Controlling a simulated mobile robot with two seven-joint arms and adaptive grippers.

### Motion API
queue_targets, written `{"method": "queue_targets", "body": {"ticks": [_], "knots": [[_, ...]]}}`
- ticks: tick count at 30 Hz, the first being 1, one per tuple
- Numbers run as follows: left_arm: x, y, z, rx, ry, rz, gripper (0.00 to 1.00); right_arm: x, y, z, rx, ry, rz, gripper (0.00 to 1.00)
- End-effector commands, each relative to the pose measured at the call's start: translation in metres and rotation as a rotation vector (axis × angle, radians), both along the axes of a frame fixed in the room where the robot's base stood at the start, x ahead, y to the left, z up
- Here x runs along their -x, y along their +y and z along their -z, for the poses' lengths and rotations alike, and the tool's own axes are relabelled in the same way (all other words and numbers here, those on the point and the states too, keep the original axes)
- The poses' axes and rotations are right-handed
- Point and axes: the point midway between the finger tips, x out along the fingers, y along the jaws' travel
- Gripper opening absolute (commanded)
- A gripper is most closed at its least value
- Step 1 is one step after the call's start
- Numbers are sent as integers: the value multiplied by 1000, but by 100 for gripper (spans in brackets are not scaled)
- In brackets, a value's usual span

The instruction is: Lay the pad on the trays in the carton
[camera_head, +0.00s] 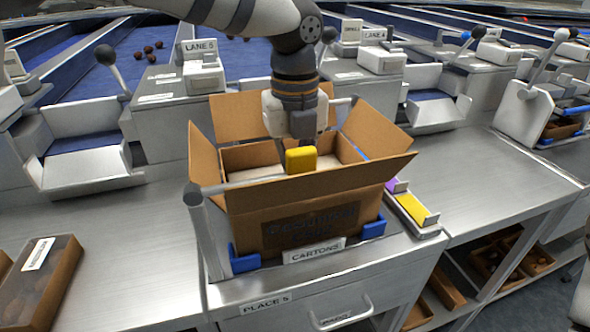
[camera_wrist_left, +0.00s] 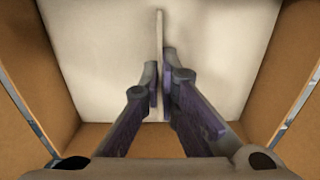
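The open brown carton (camera_head: 310,222) stands on the counter with its flaps spread. My left gripper (camera_head: 300,145) points down into it from above. The pale pad (camera_wrist_left: 100,50) lies across the inside of the carton in the left wrist view, with a thin upright tab (camera_wrist_left: 159,35) along its middle. The two fingers (camera_wrist_left: 163,85) are closed on either side of this tab. The pad hides whatever is below it; no trays show in the carton, and I cannot tell whether the pad rests on them. My right gripper is out of view.
Blue corner stops (camera_head: 245,260) hold the carton's front, by a CARTONS sign (camera_head: 314,250). A small holder (camera_head: 427,231) with yellow and purple pieces stands right. A closed brown box (camera_head: 40,280) lies at left.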

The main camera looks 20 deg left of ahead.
Motion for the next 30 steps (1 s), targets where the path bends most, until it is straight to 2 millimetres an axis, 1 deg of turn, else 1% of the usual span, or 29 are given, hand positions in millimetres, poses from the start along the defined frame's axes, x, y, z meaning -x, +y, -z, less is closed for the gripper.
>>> {"method": "queue_targets", "body": {"ticks": [15, 18, 19, 25, 26, 27, 30], "knots": [[0, 0, 4, 1, -1, 0, 0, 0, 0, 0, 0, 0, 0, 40], [0, 0, 4, 1, -1, 0, 25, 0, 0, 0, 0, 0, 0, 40], [0, 0, 4, 1, -1, 0, 28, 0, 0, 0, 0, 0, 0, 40], [0, 0, 4, 1, -1, 0, 28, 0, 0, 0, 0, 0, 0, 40], [0, 0, 4, 1, -1, 0, 33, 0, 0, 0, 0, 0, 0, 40], [0, 0, 4, 1, -1, 0, 41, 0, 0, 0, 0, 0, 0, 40], [0, 0, 4, 1, -1, 0, 42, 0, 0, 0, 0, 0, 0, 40]]}}
